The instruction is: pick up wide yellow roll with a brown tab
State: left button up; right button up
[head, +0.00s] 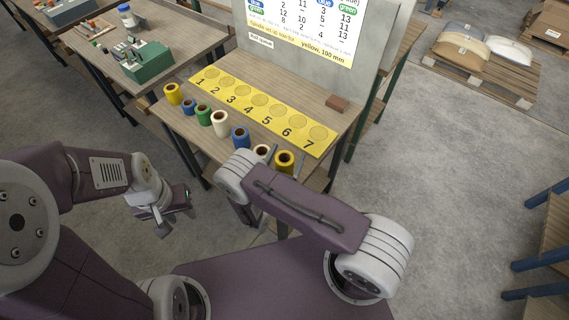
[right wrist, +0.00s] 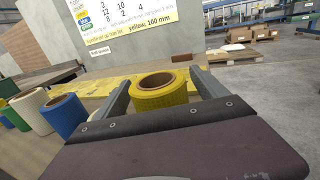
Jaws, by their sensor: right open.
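A wide yellow roll (head: 285,161) with a brown core stands upright at the right end of the row of rolls on the table. In the right wrist view the yellow roll (right wrist: 160,97) stands between the two spread fingers of my right gripper (right wrist: 161,80). The gripper is open, and a gap shows on the roll's right side. The roll's lower part is hidden behind the gripper body, and I cannot make out a tab. My left gripper (head: 168,210) hangs away from the table, holding nothing that I can see.
Another yellow roll (head: 173,94) stands at the row's left end, with blue, green and white rolls between. Behind lies a yellow strip (head: 262,107) with numbered circles. A brown block (head: 338,103) and an upright board (head: 300,50) stand beyond. A side table (head: 190,35) is at left.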

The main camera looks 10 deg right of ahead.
jog(key=shift+w+d+f, duration=0.1)
jog(key=shift+w+d, duration=0.05)
jog(key=shift+w, duration=0.05)
jog(key=c, duration=1.6)
jog(key=shift+o, duration=0.2)
jog(key=shift+r, duration=0.45)
jog(key=r, duration=0.4)
jog(key=shift+s+d, duration=0.25)
jog(key=shift+d, duration=0.05)
jog(key=s+d+r, duration=0.5)
jog(key=d+r, duration=0.1)
jog(key=d, duration=0.3)
jog(key=shift+s+d, duration=0.2)
jog(key=shift+s, duration=0.05)
